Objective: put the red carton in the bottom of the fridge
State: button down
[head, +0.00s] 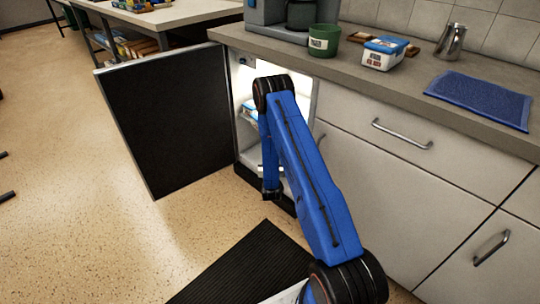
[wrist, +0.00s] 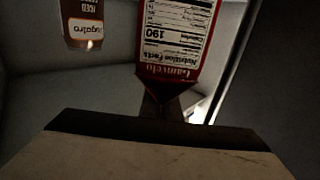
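The red carton (wrist: 177,40) shows in the wrist view, with a white nutrition panel and upside-down lettering. Its folded dark red end points toward my gripper. In the head view I cannot make the carton out. My arm reaches down into the open fridge (head: 241,150), and my gripper (head: 270,193) is low at its opening, small and dark. The fingers are too dark to tell whether they are shut on the carton. The fridge's lit inside is partly hidden behind my arm.
The black-faced fridge door (head: 165,115) stands open to the left. A brown bottle (wrist: 82,22) is near the carton in the wrist view. A blue-and-white package (head: 249,108) sits on a fridge shelf. A dark mat (head: 250,268) lies on the floor; floor left is clear.

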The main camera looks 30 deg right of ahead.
jog(key=f+x, duration=0.1)
jog(key=x, duration=0.7)
jog(key=f+x, duration=0.2)
jog(key=x, duration=0.7)
jog(key=shift+f, duration=0.25)
jog(key=shift+w+d, duration=0.1)
jog(key=shift+d, duration=0.05)
jog(key=c, duration=2)
grip_release()
jog(key=shift+f, duration=0.15)
jog(key=v, duration=1.2)
